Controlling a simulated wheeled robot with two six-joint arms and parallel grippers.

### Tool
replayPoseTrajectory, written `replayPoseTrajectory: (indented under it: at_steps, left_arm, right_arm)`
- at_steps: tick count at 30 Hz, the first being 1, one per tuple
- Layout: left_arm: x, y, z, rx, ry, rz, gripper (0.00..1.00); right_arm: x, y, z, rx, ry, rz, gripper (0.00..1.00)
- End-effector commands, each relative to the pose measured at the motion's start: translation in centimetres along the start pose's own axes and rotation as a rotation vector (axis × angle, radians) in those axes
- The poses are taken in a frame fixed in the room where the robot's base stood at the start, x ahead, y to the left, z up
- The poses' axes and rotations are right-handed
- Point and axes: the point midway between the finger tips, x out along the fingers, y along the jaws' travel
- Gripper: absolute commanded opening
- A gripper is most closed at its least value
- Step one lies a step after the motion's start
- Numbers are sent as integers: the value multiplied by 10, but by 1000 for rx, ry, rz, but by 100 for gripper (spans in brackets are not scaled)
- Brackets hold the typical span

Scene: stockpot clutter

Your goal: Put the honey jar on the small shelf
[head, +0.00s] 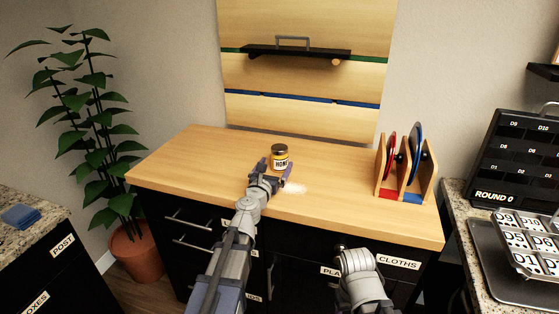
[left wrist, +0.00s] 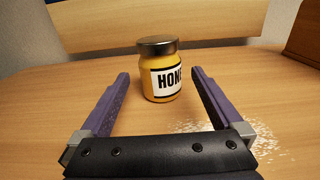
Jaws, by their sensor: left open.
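The honey jar (head: 280,157) stands upright on the wooden counter, with a dark lid and a white label. In the left wrist view the honey jar (left wrist: 159,75) is just ahead of and between the purple fingertips. My left gripper (head: 275,175) is open around the near side of the jar; it also shows in the left wrist view (left wrist: 159,82). The small black shelf (head: 297,52) is mounted on the wooden wall panel behind the counter. My right arm is at the lower right; its fingers are hidden.
A wooden rack (head: 405,172) with a red and a blue disc stands at the counter's right. A pale powdery patch (head: 293,188) lies right of the left gripper. A metal handle-like bar (head: 293,40) shows at the shelf. The counter's left part is clear.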

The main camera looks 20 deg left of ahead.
Motion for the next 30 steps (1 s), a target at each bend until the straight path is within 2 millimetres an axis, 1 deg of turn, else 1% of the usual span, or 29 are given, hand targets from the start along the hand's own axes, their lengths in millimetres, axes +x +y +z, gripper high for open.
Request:
replayPoseTrajectory:
  at_steps: [1,6,9,11,17,20,30]
  left_arm:
    - [10,0,0,0,0,0,100]
    - [39,0,0,0,0,-1,100]
    - [51,0,0,0,0,-1,100]
    - [54,0,0,0,0,-1,100]
    - [52,0,0,0,0,-1,100]
    - [52,0,0,0,0,-1,90]
    - [52,0,0,0,0,0,52]
  right_arm:
    - [0,0,0,0,0,0,65]
    - [0,0,0,0,0,0,65]
    - [0,0,0,0,0,0,65]
    - [0,0,0,0,0,0,65]
    - [0,0,0,0,0,0,65]
    - [0,0,0,0,0,0,65]
    - [0,0,0,0,0,0,65]
